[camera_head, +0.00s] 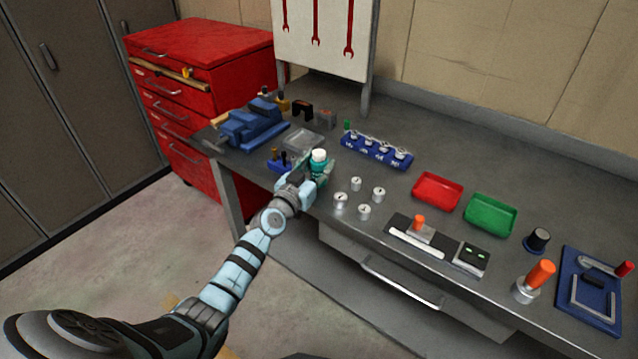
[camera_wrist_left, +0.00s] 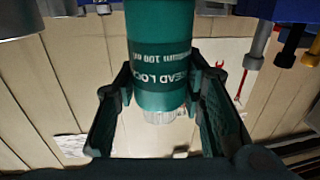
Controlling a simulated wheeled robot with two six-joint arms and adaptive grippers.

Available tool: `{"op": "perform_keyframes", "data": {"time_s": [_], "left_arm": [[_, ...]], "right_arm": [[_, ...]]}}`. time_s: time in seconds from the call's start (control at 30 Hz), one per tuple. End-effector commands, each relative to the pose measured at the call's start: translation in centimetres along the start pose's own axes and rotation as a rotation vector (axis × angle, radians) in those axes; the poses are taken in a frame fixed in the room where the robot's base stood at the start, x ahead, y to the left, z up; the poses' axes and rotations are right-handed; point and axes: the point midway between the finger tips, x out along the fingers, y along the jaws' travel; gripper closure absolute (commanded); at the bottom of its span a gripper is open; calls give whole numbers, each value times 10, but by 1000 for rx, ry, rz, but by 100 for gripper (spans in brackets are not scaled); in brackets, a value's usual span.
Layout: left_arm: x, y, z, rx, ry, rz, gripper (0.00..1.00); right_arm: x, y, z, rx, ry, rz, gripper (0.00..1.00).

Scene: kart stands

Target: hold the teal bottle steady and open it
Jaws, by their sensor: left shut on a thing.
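The teal bottle (camera_head: 320,168) with its white cap (camera_head: 319,155) is upright at the front edge of the workbench. My left gripper (camera_head: 309,176) is shut on the bottle's body from the front, below the cap. In the left wrist view, which is upside down, the teal bottle (camera_wrist_left: 160,45) with its lettered label is between both fingers of my left gripper (camera_wrist_left: 160,88). The clear whitish cap (camera_wrist_left: 160,116) is free of the fingers. The bottle's base is hidden, so I cannot tell whether it touches the bench. My right gripper is not in view.
Several small metal weights (camera_head: 362,197) stand close right of the bottle. A blue vise (camera_head: 250,125), a clear tray (camera_head: 303,141) and a blue rack (camera_head: 362,150) are behind it. Red (camera_head: 437,192) and green (camera_head: 490,214) trays lie further right. A red cabinet (camera_head: 200,75) stands left.

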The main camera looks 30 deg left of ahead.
Motion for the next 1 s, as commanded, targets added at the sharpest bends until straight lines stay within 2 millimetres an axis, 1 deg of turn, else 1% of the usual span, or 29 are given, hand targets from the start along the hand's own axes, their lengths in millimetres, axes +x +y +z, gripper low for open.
{"op": "perform_keyframes", "data": {"time_s": [0.03, 0.27, 0.4, 0.43, 0.53, 0.57, 0.83, 0.93, 1.0], "left_arm": [[0, 0, 14, -2, 1, 0, 100], [0, 0, 10, 0, 0, 0, 100], [0, 0, 14, -1, 0, 0, 100], [0, 0, 14, -1, 0, 0, 62], [0, 0, 13, -1, -1, 0, 46], [0, 0, 13, -1, -1, 0, 44], [0, 0, 12, -1, 0, 0, 44], [-1, 0, 8, 0, -1, 0, 44], [-11, 0, 9, 1, -3, 0, 44]], "right_arm": [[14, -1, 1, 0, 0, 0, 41], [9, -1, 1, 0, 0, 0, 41], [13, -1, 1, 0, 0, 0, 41], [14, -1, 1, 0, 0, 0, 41], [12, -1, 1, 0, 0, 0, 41], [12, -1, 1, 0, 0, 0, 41], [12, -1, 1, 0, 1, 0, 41], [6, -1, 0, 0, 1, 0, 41], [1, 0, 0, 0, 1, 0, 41]]}}
